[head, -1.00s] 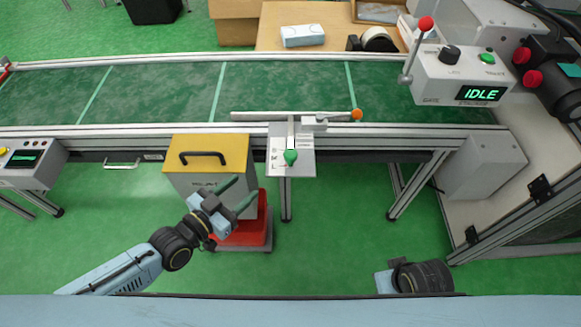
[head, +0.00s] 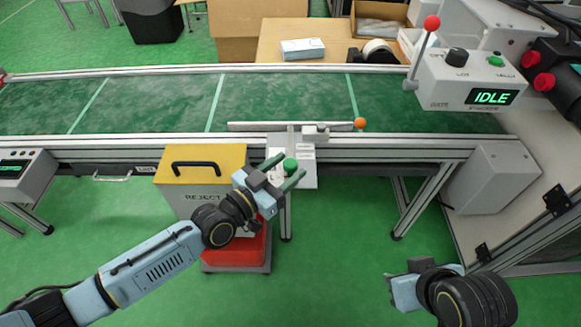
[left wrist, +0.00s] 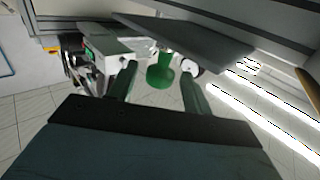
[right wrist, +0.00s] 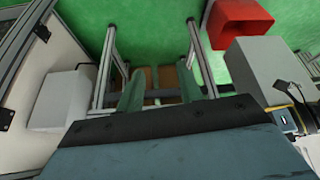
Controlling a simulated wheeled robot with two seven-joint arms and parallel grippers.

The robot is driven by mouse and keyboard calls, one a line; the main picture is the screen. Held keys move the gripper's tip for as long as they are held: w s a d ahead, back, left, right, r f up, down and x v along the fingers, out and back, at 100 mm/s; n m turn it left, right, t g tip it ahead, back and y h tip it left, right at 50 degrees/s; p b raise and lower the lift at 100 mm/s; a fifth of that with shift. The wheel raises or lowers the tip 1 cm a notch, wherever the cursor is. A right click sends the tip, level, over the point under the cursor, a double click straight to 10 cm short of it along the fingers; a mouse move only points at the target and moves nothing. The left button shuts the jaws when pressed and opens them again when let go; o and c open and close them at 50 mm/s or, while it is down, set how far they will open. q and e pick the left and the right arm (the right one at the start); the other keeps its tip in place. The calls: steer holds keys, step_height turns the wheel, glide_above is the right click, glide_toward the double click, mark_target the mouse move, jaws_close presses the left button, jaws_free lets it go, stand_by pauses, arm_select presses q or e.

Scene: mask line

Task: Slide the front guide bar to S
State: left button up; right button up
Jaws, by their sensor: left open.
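The front guide bar (head: 255,127) is a thin grey bar along the near side of the green conveyor belt. Its right end is near an orange knob (head: 360,124). A bracket joins it to a pale plate (head: 307,178) on the front rail, which carries a green knob (head: 290,165). My left gripper (head: 293,166) is open at this knob. In the left wrist view the green knob (left wrist: 161,75) shows between the two spread fingers; I cannot tell whether they touch it. The plate's size marks are too small or covered to read. My right gripper (right wrist: 160,80) is open and empty, away from the bar.
A yellow-topped reject bin (head: 200,160) stands left of the plate, with a red crate (head: 240,250) below. A control box (head: 465,85) reading IDLE, with a red-knobbed lever (head: 431,23), stands at the right. The floor between my arms is clear.

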arm_select(q)
steer(key=shift+x, duration=0.9)
arm_select(e)
steer(key=shift+w+a+r+t, duration=0.25)
steer(key=shift+w+t, duration=0.15)
steer(key=shift+w, duration=0.15)
steer(key=shift+w+a+r+t, duration=0.2)
steer(key=shift+w+t, duration=0.2)
steer(key=shift+w, duration=0.15)
arm_select(q)
steer(key=shift+c, duration=0.4)
steer(key=shift+a, duration=0.1)
jaws_close()
